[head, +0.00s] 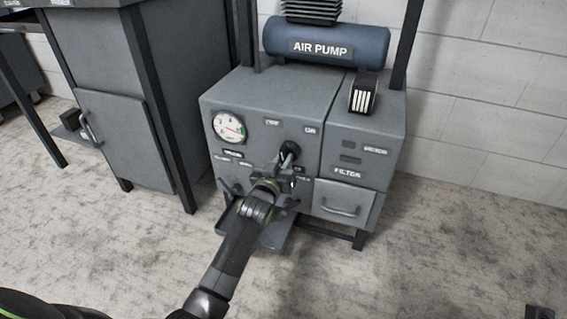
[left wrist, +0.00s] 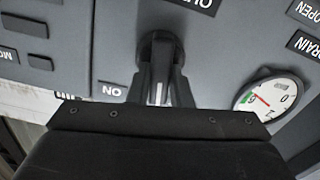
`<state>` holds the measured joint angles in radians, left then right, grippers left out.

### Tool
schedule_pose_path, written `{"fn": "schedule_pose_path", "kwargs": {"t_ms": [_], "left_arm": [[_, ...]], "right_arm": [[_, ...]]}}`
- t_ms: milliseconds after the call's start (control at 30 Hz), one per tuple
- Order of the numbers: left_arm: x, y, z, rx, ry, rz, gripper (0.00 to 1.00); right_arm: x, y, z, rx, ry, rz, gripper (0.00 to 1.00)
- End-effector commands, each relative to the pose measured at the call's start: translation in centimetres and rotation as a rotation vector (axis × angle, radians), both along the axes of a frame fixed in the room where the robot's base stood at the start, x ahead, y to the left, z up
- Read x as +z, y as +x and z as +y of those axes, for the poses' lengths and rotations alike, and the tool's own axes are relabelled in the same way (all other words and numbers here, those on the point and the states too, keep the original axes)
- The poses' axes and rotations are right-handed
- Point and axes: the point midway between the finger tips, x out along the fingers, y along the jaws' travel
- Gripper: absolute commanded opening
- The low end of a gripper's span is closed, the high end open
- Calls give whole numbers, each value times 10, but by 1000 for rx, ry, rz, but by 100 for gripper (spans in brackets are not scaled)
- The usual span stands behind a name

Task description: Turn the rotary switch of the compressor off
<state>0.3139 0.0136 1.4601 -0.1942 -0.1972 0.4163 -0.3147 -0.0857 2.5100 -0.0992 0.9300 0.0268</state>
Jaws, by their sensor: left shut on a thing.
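The compressor (head: 230,95) is a grey cabinet with a blue air pump tank (head: 325,44) on top. Its black rotary switch (head: 290,149) is on the front panel, right of the pressure gauge (head: 229,127). The switch also shows in the left wrist view (left wrist: 158,46), with an ON label (left wrist: 112,90) to its lower left. My left gripper (head: 286,163) reaches up to the switch from below. In the left wrist view its fingers (left wrist: 160,88) are shut on the switch handle and hide part of it.
A filter unit (head: 365,150) with a drawer handle (head: 340,210) joins the cabinet on the right. A dark grey cabinet (head: 115,125) stands to the left. Dark upright posts flank the tank. The floor (head: 430,260) to the right is clear.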

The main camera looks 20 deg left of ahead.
Motion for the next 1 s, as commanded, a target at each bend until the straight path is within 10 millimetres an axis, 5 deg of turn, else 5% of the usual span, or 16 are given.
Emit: {"fn": "schedule_pose_path", "kwargs": {"t_ms": [500,1000], "left_arm": [[-1,0,2,1,-354,13,0],[-2,0,2,0,-428,17,0]], "right_arm": [[-4,1,1,-5,1,-8,36],[-5,1,1,-8,4,-7,36]]}}
